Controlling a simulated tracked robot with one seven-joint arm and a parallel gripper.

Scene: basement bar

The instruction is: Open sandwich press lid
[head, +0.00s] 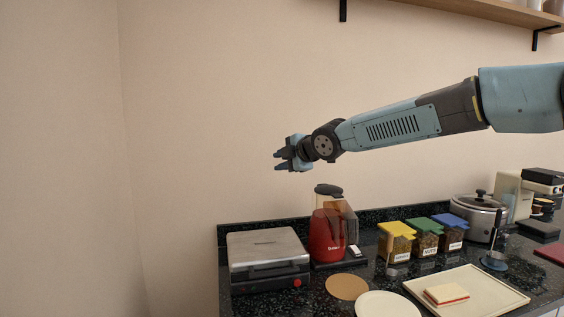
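The sandwich press (266,246) stands at the left end of the dark counter. It has a flat silver lid, a dark base and a red dot at its front right. Its lid looks down, lying flat over the base. My gripper (278,161) is in the air in front of the wall, well above the press and slightly to its right. Its fingertips point left and look apart, with nothing between them. It touches nothing.
A red blender-like appliance (326,236) stands close to the right of the press. Beyond it are lidded containers (396,238), a pot (475,218) and a tray (495,289) bearing bread. A round brown board (347,287) and a white plate (387,305) lie in front. Air around my gripper is clear.

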